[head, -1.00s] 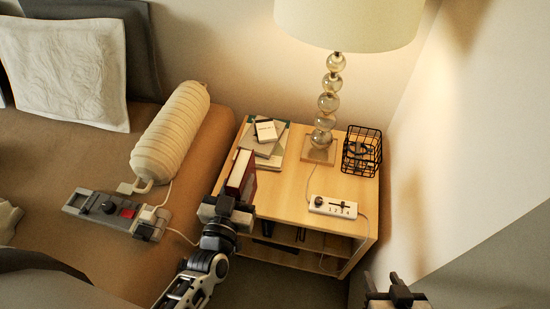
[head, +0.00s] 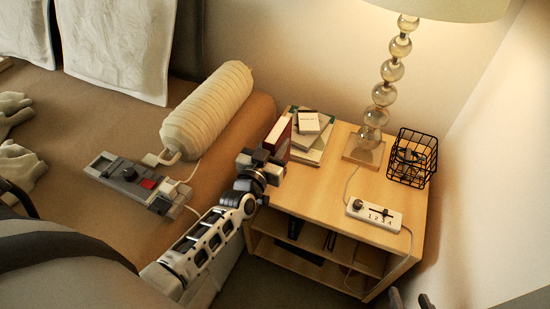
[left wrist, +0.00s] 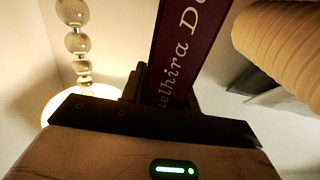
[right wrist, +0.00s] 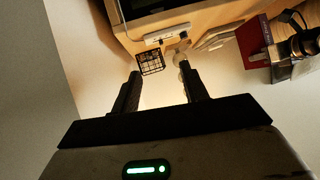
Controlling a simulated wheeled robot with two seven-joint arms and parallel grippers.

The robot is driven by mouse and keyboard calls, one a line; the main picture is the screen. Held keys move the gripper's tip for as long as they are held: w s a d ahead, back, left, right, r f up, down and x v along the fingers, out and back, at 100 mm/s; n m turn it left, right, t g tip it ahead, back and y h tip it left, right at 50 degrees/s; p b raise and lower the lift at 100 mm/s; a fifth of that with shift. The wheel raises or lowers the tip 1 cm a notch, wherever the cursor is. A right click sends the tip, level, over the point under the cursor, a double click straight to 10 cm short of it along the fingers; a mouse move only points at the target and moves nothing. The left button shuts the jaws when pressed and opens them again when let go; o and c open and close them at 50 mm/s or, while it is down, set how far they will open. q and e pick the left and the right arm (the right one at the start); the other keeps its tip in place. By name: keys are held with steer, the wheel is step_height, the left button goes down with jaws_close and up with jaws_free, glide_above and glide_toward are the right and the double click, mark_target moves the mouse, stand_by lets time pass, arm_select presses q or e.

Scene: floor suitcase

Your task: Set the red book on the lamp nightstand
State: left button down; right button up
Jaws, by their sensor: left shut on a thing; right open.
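The red book (head: 277,136) is upright in my left gripper (head: 263,156), at the left edge of the lamp nightstand (head: 325,195). I cannot tell whether it touches the top. In the left wrist view the dark red spine with pale lettering (left wrist: 190,45) stands between the fingers, which are shut on it. The red cover also shows in the right wrist view (right wrist: 252,40). The lamp (head: 384,92) stands at the back of the nightstand. My right gripper (right wrist: 162,88) is open and empty, off the nightstand's front right; only its tips show in the head view.
Beside the red book, a stack of books (head: 310,140) with a small white box fills the back left. A black wire basket (head: 412,158) and a white numbered switch box (head: 374,215) occupy the right. The front middle top is bare. A bed with a bolster (head: 208,110) lies left.

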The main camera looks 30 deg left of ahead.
arm_select(q)
steer(key=f+b, duration=0.3)
steer(key=shift+w+a+f+b, duration=0.15)
steer(key=shift+w+f+b, duration=0.15)
steer(key=shift+f, duration=0.1)
steer(key=shift+r, duration=0.15)
steer(key=shift+f, duration=0.2)
steer(key=c, duration=1)
jaws_free()
steer(key=shift+c, duration=0.2)
arm_select(e)
steer(key=shift+a+f+t, duration=0.25)
steer(key=shift+f+t, duration=0.05)
steer(key=shift+f, duration=0.45)
